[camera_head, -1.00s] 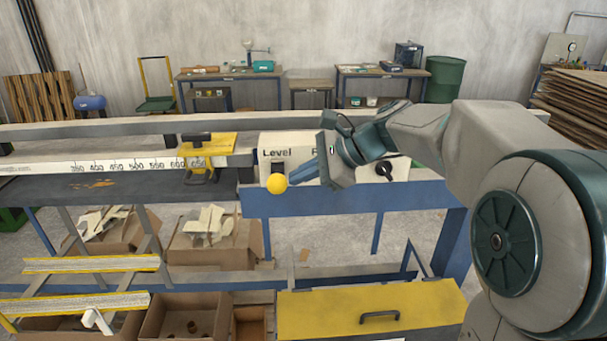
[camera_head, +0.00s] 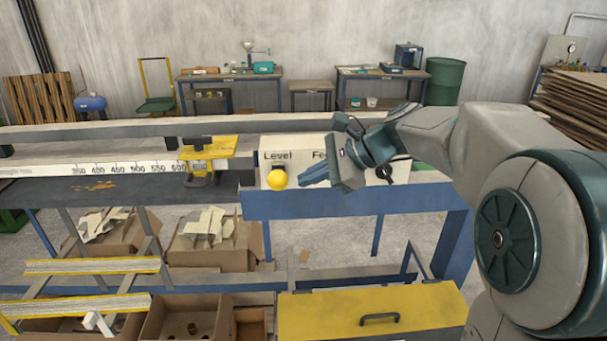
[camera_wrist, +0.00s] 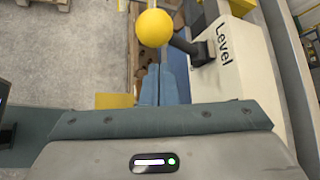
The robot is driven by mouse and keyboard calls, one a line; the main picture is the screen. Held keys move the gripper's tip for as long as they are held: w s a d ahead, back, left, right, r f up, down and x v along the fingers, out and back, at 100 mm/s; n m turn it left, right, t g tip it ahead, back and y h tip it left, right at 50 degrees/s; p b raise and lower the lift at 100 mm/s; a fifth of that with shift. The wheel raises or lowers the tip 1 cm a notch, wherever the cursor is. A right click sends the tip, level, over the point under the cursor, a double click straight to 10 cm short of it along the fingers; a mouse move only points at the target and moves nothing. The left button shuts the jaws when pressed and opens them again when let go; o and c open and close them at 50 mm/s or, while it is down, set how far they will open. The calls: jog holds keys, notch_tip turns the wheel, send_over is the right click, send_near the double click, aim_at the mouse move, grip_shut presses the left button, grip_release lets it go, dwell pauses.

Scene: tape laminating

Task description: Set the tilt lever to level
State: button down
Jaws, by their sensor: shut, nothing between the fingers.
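The tilt lever has a round yellow knob (camera_head: 277,180) and stands at the front of a white control box (camera_head: 298,149), just below the word "Level". In the wrist view the yellow knob (camera_wrist: 154,27) is on a dark lever arm (camera_wrist: 183,42) that comes out of the box beside "Level". My gripper (camera_head: 304,178) is shut and empty, just right of the knob with a small gap between them in the head view. In the wrist view my shut fingers (camera_wrist: 160,72) point toward the knob. My gripper hides part of the "Feed" label.
A dark knob (camera_head: 383,171) is on the box's right part, behind my gripper. A yellow stop (camera_head: 208,148) sits on the ruler rail (camera_head: 110,166) to the left. A blue frame beam (camera_head: 340,201) runs below the box. A yellow lidded box (camera_head: 370,310) is lower down.

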jog(key=w+d+r+b, duration=0.1)
jog(key=d+r, duration=0.4)
jog(key=d, duration=0.4)
jog(key=shift+w+r, duration=0.25)
jog(key=shift+d, duration=0.1)
jog(key=s+d+f+n+h, duration=0.2)
jog(key=s+f+n+h, duration=0.3)
jog(key=s, duration=0.7)
jog(key=s+d+f+n+h+b, duration=0.1)
jog(key=s+d+f+n+h, duration=0.2)
jog(key=s+f+n, duration=0.6)
notch_tip(320, 180, down, 6)
jog(key=s+h, duration=0.2)
jog(key=shift+s+r+n+t, duration=0.25)
jog(key=shift+s+n+t, duration=0.05)
jog(key=shift+s+t, duration=0.1)
